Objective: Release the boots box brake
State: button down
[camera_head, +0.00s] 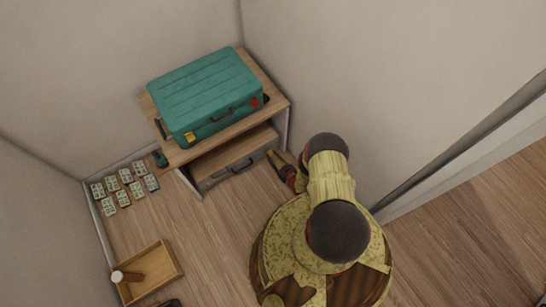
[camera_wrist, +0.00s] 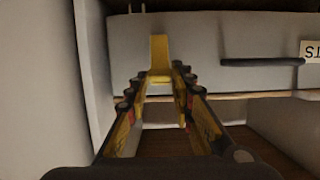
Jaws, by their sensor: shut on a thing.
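The boots box (camera_head: 222,170) is a grey drawer-like box under the wooden table, low at its right end in the head view. Its grey front (camera_wrist: 215,45) fills the upper wrist view, with a dark handle (camera_wrist: 262,62) and a partly cut-off, upside-down label (camera_wrist: 311,51). A yellow upright lever, which looks like the brake (camera_wrist: 159,50), stands at the left end of the front. My gripper (camera_wrist: 155,78) is shut on the lever, with one finger on each side. In the head view my gripper (camera_head: 279,163) is at the box's right front corner; its contact there is too small to see.
A teal case (camera_head: 205,92) lies on the wooden table (camera_head: 272,98). A pale wall or panel (camera_wrist: 55,90) stands close on my gripper's left. Several small cards (camera_head: 124,183) and a wooden tray (camera_head: 165,253) lie at left. The floor before the box is clear.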

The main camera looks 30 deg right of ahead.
jog(key=shift+s+f, duration=0.1)
dwell(0.4)
jog(key=c, duration=1.5)
grip_release()
jog(key=shift+c, duration=0.2)
jog(key=shift+s, duration=0.1)
jog(key=v, duration=1.1)
jog(key=shift+s, duration=0.45)
